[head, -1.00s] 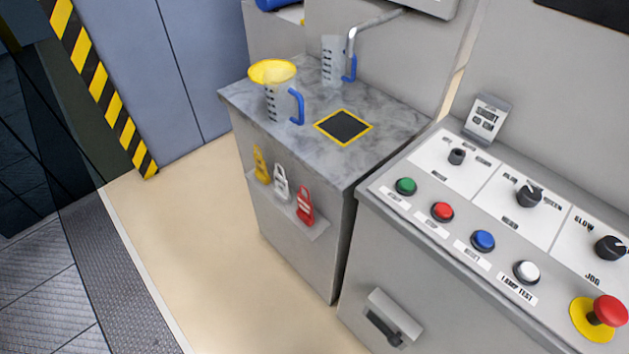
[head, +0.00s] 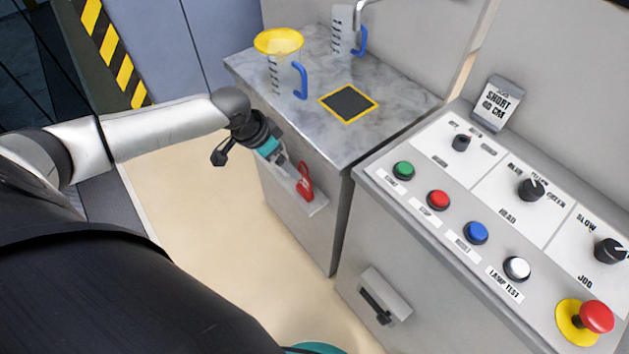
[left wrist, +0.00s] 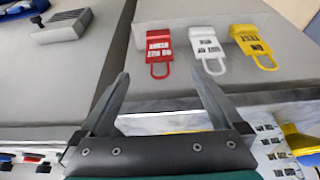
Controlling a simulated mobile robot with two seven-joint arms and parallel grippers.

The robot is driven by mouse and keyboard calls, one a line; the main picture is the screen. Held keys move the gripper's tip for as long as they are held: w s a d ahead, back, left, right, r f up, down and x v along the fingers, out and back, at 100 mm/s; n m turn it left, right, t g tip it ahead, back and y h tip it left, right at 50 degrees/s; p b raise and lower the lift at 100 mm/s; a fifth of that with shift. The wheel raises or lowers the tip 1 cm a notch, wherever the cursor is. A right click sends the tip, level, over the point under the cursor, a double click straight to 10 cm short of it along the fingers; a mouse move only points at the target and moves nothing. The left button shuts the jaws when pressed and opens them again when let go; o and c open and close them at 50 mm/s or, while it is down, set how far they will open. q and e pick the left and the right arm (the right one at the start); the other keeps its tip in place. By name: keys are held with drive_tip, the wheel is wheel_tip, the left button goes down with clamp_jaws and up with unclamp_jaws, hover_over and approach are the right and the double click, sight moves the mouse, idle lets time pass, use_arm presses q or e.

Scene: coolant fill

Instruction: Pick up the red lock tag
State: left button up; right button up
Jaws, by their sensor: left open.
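The red lock tag (head: 304,183) hangs on the front of the grey marble-topped cabinet, at the right end of a small ledge. In the left wrist view the red tag (left wrist: 158,52) appears upside down, with its loop towards my fingers. My left gripper (head: 284,162) is open and empty, just left of the red tag in the head view. In the left wrist view the fingertips (left wrist: 160,82) straddle the line to the red tag and stay short of it. My right gripper is not in view.
A white tag (left wrist: 208,48) and a yellow tag (left wrist: 254,45) hang beside the red one; my arm hides them in the head view. A jug with a yellow funnel (head: 278,42) stands on the cabinet top (head: 310,115). The button console (head: 450,230) stands close on the right.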

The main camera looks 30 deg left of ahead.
sight(303, 180)
use_arm(q)
drive_tip(key=b+x, duration=0.3)
drive_tip(key=x, duration=0.6)
drive_tip(key=shift+w+f, duration=0.1)
drive_tip(key=shift+f, duration=0.2)
drive_tip(key=shift+b+x, duration=1.35)
drive_tip(key=shift+x, duration=1.3)
drive_tip(key=shift+w+d+r, duration=0.1)
drive_tip(key=shift+d+r, duration=0.05)
drive_tip(key=c, duration=1.5)
